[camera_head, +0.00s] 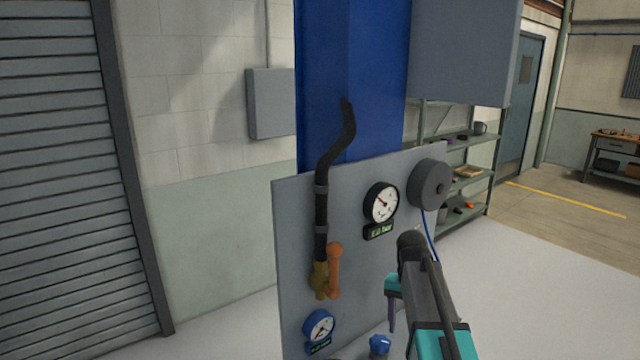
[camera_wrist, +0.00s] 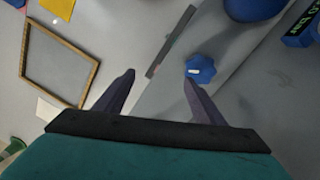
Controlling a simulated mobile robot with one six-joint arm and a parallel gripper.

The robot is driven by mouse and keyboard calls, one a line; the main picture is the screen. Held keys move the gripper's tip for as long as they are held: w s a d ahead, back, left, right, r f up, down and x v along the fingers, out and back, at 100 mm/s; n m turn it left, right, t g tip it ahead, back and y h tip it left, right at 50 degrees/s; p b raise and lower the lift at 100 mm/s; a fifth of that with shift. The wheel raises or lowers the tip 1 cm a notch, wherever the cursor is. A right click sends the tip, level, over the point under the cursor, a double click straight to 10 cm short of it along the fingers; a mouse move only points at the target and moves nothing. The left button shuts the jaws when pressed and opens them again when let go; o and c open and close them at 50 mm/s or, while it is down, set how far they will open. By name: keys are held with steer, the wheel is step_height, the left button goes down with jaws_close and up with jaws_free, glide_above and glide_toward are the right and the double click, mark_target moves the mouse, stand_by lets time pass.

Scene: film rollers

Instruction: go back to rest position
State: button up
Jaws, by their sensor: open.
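My gripper (camera_wrist: 158,85) is open in the wrist view, with two dark fingers spread apart and nothing between them. In the head view my gripper (camera_head: 391,315) hangs at the lower right, in front of the grey panel, with one dark finger showing. A blue knob (camera_wrist: 199,69) lies beyond the right fingertip in the wrist view; I cannot tell whether they touch. The blue knob (camera_head: 379,344) also shows at the bottom of the head view, left of my arm.
The grey panel (camera_head: 290,215) carries a white-faced gauge (camera_head: 381,203), a blue gauge (camera_head: 319,327), an orange-handled valve (camera_head: 334,270) and a dark reel (camera_head: 429,184). A wooden frame (camera_wrist: 91,84) lies left in the wrist view. A shelf (camera_head: 470,215) stands behind. Floor at right is clear.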

steer(key=s+d+f+g, duration=0.1)
steer(key=s+f, duration=0.2)
steer(key=f, duration=0.3)
steer(key=s+d+f, duration=0.2)
steer(key=s+f, duration=0.1)
steer(key=f, duration=0.4)
steer(key=s+d+f+g, duration=0.1)
steer(key=s+f, duration=0.3)
steer(key=f, duration=0.2)
steer(key=s+a+f+n+g+b, duration=0.1)
steer(key=s+a+f+n, duration=0.1)
steer(key=s+f, duration=0.7)
steer(key=s+a+f+n+b, duration=0.2)
steer(key=s+a+f, duration=0.3)
steer(key=s+f, duration=0.4)
steer(key=s+a+f+n+g+b, duration=0.1)
steer(key=s+a+f, duration=0.3)
steer(key=s+f, duration=0.6)
steer(key=shift+a+f+n+g+y+b, duration=0.2)
steer(key=shift+n+g+y+b, duration=0.1)
steer(key=shift+n+y+b, duration=0.15)
